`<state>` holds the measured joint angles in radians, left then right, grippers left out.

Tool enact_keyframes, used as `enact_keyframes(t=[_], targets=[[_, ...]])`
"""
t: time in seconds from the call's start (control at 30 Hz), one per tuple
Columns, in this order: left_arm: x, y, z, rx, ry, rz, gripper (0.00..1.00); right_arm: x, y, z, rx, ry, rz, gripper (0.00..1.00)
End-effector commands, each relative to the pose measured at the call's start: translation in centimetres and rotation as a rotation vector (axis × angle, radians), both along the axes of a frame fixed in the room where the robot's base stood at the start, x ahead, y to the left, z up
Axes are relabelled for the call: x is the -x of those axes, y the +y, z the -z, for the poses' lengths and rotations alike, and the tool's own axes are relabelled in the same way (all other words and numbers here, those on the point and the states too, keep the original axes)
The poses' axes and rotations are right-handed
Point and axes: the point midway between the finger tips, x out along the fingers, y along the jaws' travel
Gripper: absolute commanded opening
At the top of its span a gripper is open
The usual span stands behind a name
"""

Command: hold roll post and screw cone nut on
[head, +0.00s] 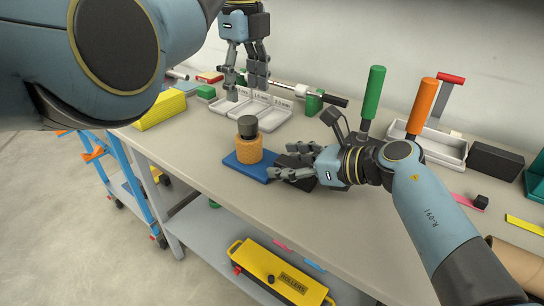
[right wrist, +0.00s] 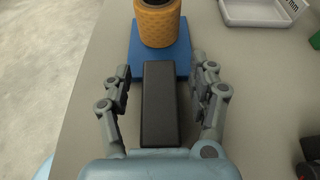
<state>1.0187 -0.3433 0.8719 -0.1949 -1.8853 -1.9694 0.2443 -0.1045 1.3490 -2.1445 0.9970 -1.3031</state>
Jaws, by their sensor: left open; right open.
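An orange textured roll (head: 249,150) stands upright on a blue base plate (head: 232,163) near the table's front edge. A dark grey cap, perhaps the cone nut (head: 247,126), sits on top of the roll; I cannot tell how it is seated. The post inside is hidden. A black block (right wrist: 160,100) extends from the blue plate towards me in the right wrist view. My right gripper (head: 281,161) is open, low beside the plate, with its fingers on either side of the block and apart from it. My left gripper (head: 245,88) is open and empty above the white tray, behind the roll.
The white divided tray (head: 269,122) lies behind the roll. A black box (head: 495,160) lies further right. Table left of the roll is clear.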

Motion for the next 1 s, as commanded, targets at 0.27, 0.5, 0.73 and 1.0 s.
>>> enact_keyframes(t=[0.27,0.5,0.73,1.0], targets=[[0.01,-0.01,0.00,0.000,0.000,0.000,0.58,-0.28,0.43,0.17,0.000,0.000,0.000,0.60],[0.01,-0.01,0.00,0.000,0.000,0.000,0.58,-0.26,0.41,0.17,0.000,0.000,0.000,0.43],[0.01,-0.01,0.00,0.000,0.000,0.000,0.58,-0.26,0.39,0.17,0.000,0.000,0.000,0.13],[0.01,-0.01,0.00,0.000,0.000,0.000,0.58,-0.25,0.38,0.18,0.000,0.000,0.000,0.00]])
